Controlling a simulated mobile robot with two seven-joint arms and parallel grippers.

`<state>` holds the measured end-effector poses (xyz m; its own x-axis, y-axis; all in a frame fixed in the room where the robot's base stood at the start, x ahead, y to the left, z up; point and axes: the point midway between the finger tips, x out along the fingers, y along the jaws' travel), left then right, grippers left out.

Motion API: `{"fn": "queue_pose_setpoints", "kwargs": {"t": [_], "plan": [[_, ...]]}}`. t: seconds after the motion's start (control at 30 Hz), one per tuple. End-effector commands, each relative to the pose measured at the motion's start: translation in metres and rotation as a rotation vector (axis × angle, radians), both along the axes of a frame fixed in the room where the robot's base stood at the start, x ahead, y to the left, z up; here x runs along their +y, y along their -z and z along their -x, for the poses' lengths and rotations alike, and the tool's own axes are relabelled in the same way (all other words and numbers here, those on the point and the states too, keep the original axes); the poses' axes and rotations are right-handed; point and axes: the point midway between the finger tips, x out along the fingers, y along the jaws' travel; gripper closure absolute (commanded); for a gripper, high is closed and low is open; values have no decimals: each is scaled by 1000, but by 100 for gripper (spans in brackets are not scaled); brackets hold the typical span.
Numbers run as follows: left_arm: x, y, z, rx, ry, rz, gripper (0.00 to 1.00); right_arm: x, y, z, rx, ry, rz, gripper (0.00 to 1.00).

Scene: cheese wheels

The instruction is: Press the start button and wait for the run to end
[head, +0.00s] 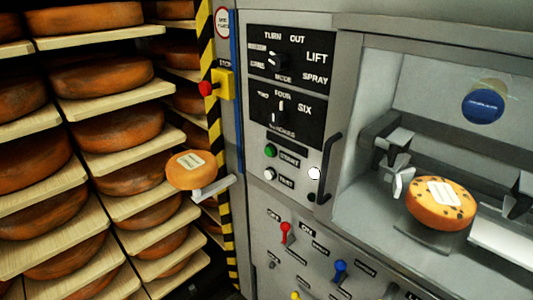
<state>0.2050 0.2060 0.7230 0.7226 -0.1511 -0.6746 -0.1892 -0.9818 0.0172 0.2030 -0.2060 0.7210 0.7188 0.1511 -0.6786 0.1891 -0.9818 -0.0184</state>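The start button is a round green button (270,151) on the grey machine front, beside a label that appears to read START. A white button (269,174) sits just below it with its own label. A pale round disc, perhaps a lamp (314,173), is to the right of the labels. Neither of my grippers shows in the head view, and nothing touches the green button.
Wooden shelves with orange cheese wheels (101,75) fill the left. A labelled cheese (191,169) sits by a small metal bracket (213,187). A red stop button (206,88) sticks out on a yellow box. A dark handle (329,165) and red lever (286,231) protrude from the machine.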

Motion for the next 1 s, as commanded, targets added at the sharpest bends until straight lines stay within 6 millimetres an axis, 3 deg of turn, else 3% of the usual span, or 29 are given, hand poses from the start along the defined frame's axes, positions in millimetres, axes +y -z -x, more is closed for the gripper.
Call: {"fn": "queue_pose_setpoints", "kwargs": {"t": [0.3,0.57,1.0], "plan": [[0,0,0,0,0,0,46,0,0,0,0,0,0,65],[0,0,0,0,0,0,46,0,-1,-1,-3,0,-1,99],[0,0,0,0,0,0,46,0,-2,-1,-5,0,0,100]]}}
